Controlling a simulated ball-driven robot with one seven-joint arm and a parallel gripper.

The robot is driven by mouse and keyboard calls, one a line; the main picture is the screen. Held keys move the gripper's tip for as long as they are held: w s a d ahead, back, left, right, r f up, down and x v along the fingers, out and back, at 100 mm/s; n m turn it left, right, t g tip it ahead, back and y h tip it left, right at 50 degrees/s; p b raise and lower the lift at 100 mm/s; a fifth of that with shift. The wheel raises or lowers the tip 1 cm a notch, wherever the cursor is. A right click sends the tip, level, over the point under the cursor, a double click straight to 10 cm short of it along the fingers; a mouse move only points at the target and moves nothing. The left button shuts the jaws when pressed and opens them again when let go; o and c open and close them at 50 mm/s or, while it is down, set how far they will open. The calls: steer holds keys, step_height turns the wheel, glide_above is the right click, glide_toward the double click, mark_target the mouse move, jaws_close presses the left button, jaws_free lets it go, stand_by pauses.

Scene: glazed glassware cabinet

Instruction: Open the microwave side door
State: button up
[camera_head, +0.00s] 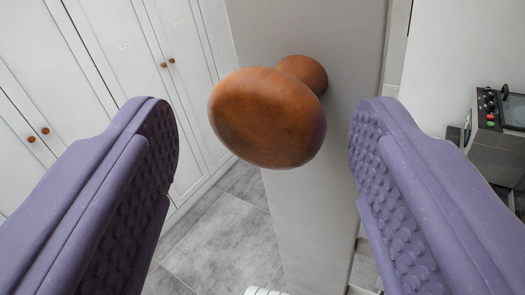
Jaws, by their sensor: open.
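A round brown wooden knob (265,118) sits on a short stem near the top middle of the view. It is fixed to a narrow pale grey door panel (325,215), seen nearly upright. My gripper (262,135) is open, with one purple textured finger on each side of the knob. The knob lies between the finger ends, with a clear gap on the left and a smaller gap on the right. No contact with the knob shows. No microwave can be made out, and whatever is behind the panel is hidden.
White cabinet doors (100,75) with small brown knobs stand at the left. Grey floor tiles (215,240) show below. A stove-like appliance (497,125) with dark knobs and red and green buttons is at the right edge. A pale wall (450,60) fills the upper right.

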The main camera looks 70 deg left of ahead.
steer(key=p+v, duration=0.1)
steer(key=v, duration=0.6)
steer(key=shift+p, duration=0.3)
